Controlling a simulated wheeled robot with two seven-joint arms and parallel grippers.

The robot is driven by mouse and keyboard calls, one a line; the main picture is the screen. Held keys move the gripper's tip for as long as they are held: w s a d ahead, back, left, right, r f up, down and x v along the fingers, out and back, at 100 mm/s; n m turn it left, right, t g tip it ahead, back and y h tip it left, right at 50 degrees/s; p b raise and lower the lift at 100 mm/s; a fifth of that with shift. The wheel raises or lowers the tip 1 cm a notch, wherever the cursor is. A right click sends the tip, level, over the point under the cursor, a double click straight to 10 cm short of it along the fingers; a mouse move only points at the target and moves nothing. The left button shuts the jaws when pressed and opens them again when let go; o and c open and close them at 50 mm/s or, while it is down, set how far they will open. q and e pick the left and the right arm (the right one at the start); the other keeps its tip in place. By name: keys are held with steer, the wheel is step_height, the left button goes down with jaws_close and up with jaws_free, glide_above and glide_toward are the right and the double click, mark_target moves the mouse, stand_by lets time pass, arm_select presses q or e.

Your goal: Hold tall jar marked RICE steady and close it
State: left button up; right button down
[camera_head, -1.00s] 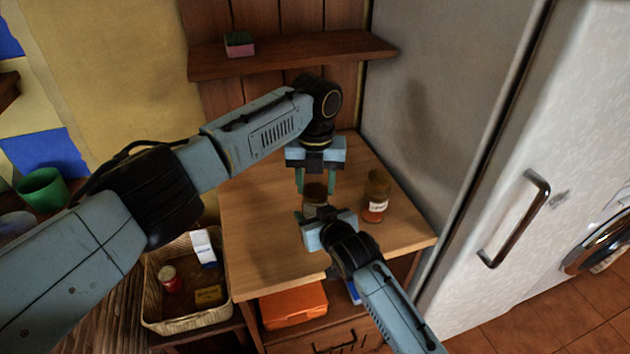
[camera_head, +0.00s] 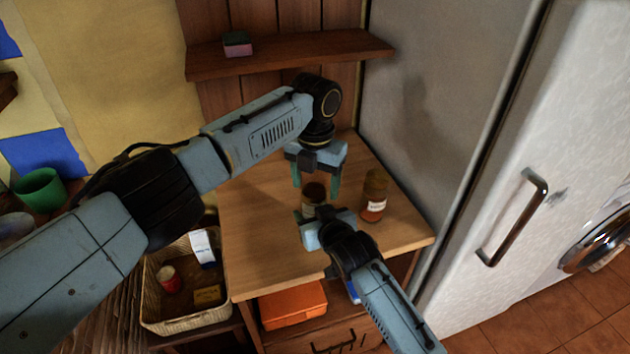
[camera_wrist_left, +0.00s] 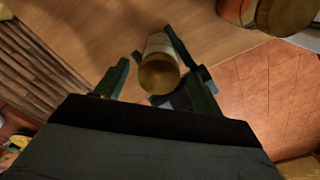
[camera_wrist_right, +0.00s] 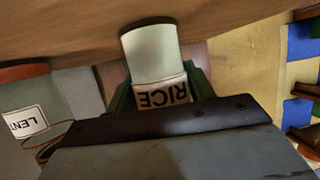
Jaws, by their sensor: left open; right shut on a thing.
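The tall RICE jar (camera_head: 313,195) stands upright on the wooden counter. Its label reads upside down in the right wrist view (camera_wrist_right: 160,94). My right gripper (camera_head: 323,214) is shut around the jar's side from the front. My left gripper (camera_head: 316,186) points down from above, its fingers open and spread to either side of the jar's top. The left wrist view shows a round brownish-gold lid (camera_wrist_left: 159,75) on the jar, between the fingers and apart from them. How tightly the lid sits cannot be told.
A second jar with a brown lid and red contents (camera_head: 374,196) stands close by on the right; its label starts "LENT" in the right wrist view (camera_wrist_right: 24,121). A basket (camera_head: 150,308) is at lower left, and a fridge (camera_head: 450,130) borders the counter's right. The counter's left part is clear.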

arm_select(q)
steer(key=shift+r, duration=2.25)
steer(key=shift+c, duration=0.5)
